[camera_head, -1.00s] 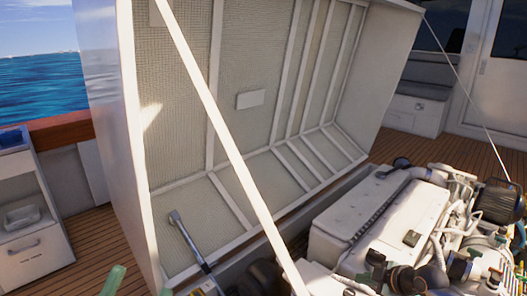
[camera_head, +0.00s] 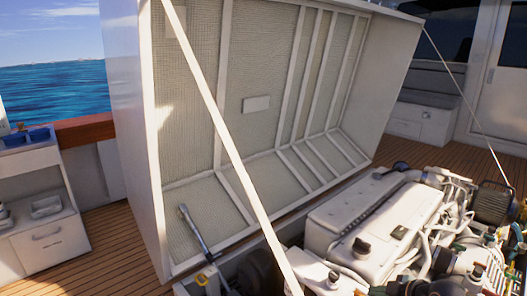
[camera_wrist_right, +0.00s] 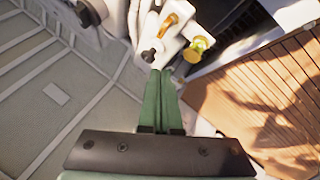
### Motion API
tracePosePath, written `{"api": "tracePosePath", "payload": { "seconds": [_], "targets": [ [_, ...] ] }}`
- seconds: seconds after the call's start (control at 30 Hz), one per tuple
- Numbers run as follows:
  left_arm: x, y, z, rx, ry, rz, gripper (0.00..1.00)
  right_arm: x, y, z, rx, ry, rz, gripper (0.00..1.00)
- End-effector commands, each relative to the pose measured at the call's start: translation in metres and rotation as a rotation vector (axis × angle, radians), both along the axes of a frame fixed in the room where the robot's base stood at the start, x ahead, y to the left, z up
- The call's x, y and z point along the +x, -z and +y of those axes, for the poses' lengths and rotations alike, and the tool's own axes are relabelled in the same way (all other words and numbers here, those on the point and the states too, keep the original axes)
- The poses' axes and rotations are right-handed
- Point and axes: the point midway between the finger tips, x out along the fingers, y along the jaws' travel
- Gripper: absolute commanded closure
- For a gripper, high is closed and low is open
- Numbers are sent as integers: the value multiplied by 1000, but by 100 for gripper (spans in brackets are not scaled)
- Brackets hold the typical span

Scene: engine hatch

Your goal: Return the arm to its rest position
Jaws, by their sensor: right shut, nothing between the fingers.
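My right gripper (camera_wrist_right: 160,72) shows in the right wrist view, with its two green fingers closed together and nothing between them. Its fingertips appear just in front of a white engine part with yellow and orange caps (camera_wrist_right: 195,47); I cannot tell whether they touch it. Neither of my grippers can be made out in the head view now. My left gripper is in no view.
The large white engine hatch (camera_head: 275,130) stands raised, with a pale diagonal strut (camera_head: 215,120) across it. The engine (camera_head: 365,225) lies at the lower right. A white cabinet (camera_head: 45,245) stands at the left. Wooden deck (camera_head: 120,240) is clear between cabinet and hatch.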

Motion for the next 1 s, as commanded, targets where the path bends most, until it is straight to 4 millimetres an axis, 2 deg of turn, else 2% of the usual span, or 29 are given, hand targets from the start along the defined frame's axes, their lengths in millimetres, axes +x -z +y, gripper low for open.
{"api": "tracePosePath", "payload": {
  "seconds": [0.03, 0.07, 0.23, 0.37, 0.47, 0.6, 0.7, 0.87, 1.0],
  "targets": [
    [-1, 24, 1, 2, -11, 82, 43, 0, 0, 0, 0, 0, 0, 100],
    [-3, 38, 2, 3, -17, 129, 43, 0, 0, 0, 0, 0, 0, 100],
    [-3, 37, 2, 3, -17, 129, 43, -28, 23, 46, 83, 37, -41, 100],
    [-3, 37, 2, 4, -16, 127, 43, -54, 30, 80, 175, 82, -89, 100],
    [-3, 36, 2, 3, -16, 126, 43, -80, 27, 108, 275, 127, -135, 100],
    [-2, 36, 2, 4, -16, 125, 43, -122, 7, 138, 449, 211, -217, 100],
    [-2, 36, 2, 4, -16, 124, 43, -148, -15, 149, 564, 270, -275, 100],
    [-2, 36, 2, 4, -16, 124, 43, -183, -51, 153, 711, 348, -352, 100],
    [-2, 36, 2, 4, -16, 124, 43, -209, -83, 149, 813, 403, -416, 100]
  ]
}}
